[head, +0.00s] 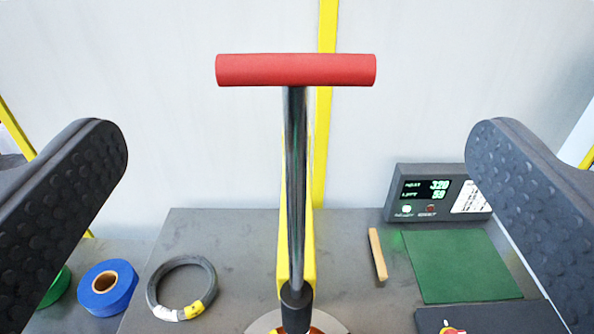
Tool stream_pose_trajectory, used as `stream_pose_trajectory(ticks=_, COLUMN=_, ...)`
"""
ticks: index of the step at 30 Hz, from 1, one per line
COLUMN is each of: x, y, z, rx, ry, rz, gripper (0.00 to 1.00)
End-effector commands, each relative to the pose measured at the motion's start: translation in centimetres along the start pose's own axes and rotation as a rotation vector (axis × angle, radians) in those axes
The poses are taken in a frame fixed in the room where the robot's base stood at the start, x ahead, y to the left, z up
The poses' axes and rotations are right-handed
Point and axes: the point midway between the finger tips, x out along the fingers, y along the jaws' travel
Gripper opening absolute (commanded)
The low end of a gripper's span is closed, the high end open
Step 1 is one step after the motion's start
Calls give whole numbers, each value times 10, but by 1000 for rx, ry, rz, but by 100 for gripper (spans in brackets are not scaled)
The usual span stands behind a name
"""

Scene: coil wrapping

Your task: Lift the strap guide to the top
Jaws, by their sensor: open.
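The strap guide appears to be the T-shaped piece in the middle: a red horizontal bar (296,70) on top of a grey metal rod (296,180). The rod runs down to a dark collar (296,305) at the bottom edge, over a partly seen round base. My gripper (297,160) is wide open, with one dark studded finger at the left and one at the right. The red bar lies between the fingers in the picture, apart from both. Nothing is held.
A yellow post (322,120) stands behind the rod. A grey table (230,235) holds a wire coil (160,302), a wooden stick (377,255), a green mat (460,265) and a display box (432,193) showing 320 and 59. A blue tape roll (122,295) lies at lower left.

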Motion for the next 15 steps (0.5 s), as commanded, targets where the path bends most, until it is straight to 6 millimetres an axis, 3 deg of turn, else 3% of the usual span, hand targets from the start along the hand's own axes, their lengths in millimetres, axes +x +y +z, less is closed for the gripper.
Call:
stream_pose_trajectory(ticks=6, x=-11, y=0, z=1, rx=0, ry=-1, rz=0, gripper=100)
stream_pose_trajectory(ticks=15, x=-13, y=0, z=1, rx=0, ry=-1, rz=0, gripper=100)
